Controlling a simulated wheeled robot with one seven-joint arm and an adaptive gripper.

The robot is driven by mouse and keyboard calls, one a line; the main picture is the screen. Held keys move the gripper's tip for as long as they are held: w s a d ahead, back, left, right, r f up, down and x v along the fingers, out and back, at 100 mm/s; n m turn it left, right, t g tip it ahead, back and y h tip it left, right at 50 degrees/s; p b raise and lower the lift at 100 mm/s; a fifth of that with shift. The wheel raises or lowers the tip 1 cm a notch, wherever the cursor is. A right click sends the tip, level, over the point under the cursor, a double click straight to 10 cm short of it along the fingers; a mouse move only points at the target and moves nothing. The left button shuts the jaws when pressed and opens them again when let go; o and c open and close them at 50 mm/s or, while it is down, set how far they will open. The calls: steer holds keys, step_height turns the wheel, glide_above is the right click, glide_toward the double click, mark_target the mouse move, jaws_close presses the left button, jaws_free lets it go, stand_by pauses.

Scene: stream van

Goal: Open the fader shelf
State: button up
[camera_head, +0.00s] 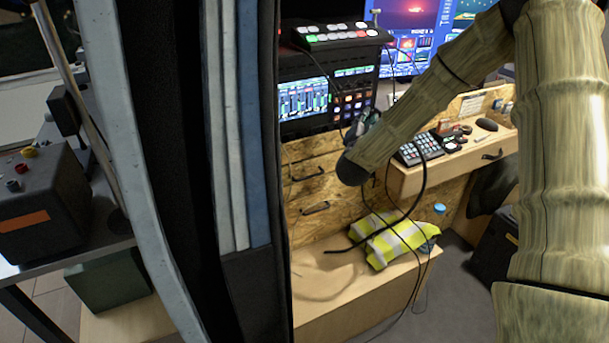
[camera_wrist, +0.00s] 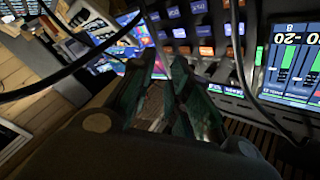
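A light wooden shelf or drawer front (camera_head: 430,178) with a black handle (camera_head: 493,155) juts out at the right, with a button panel (camera_head: 420,148) on top. Two wooden drawers (camera_head: 312,185) with black handles sit below the screen rack. I cannot tell which of these is the fader shelf. My gripper (camera_head: 369,122) is in front of the rack's right edge, partly hidden by my arm, apart from the handles. In the wrist view its dark green fingers (camera_wrist: 168,62) show a gap with nothing held, facing coloured buttons (camera_wrist: 195,28) and a lit screen.
Black cables (camera_head: 415,200) hang around my arm. A yellow-and-grey vest (camera_head: 395,238) lies on a low wooden bench (camera_head: 340,312). A black pillar stands close at left. Grey floor shows at right.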

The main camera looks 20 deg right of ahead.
steer(key=a+f+y+b, duration=0.2)
steer(key=a+f+y, duration=0.35)
steer(key=f, duration=0.55)
steer(key=m+y+b, duration=0.1)
steer(key=y+b, duration=0.1)
steer(key=y, duration=0.6)
glide_toward(311, 176)
steer(key=shift+t, duration=0.3)
steer(key=x, duration=0.7)
steer(key=f+x, duration=0.1)
steer(key=x, duration=0.2)
steer(key=shift+w+d, duration=0.15)
steer(key=shift+w, duration=0.05)
jaws_close()
